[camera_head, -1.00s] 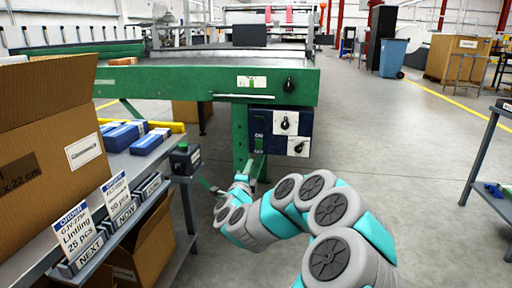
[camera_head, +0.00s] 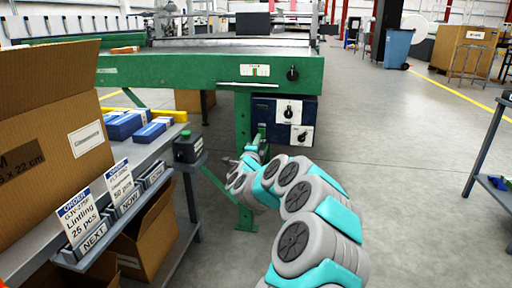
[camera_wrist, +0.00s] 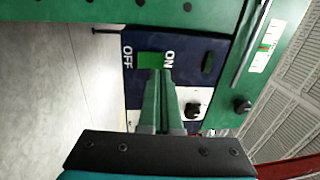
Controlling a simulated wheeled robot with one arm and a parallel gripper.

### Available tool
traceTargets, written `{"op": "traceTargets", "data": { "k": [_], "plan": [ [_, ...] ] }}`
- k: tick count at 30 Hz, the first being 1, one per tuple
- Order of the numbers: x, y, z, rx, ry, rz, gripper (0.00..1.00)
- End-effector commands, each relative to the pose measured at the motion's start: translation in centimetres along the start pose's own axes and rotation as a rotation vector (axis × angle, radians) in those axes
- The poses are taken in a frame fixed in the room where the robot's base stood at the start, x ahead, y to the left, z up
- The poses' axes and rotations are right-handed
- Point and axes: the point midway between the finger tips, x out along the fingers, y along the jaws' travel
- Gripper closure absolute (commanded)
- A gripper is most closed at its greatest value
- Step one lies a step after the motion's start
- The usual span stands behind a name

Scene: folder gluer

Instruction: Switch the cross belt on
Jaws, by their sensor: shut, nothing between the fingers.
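A dark blue control panel (camera_head: 268,108) hangs under the green machine frame. In the wrist view the panel (camera_wrist: 185,50) shows a green switch (camera_wrist: 151,60) between the white words OFF and ON. My gripper (camera_wrist: 160,72) is shut and empty. Its green fingers point at the switch, with the tips at its edge in the picture; I cannot tell whether they touch. In the head view my gripper (camera_head: 257,140) is at the panel's lower left, and the switch is hard to make out there.
Two white plates with black knobs (camera_head: 289,112) sit on the panel's right side. Another black knob (camera_head: 292,73) is on the green frame (camera_head: 200,70) above. A bench with a small dark box with a green button (camera_head: 188,146) stands left of my arm.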

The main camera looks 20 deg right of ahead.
Motion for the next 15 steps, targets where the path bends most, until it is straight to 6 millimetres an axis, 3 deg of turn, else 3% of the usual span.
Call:
{"op": "traceTargets", "data": {
  "k": [7,15],
  "plan": [
    [2.8,0.1,-0.1,-0.001,0.004,-0.002,1.00],
    [4.1,0.0,-0.1,0.000,0.002,0.000,1.00]
  ]
}}
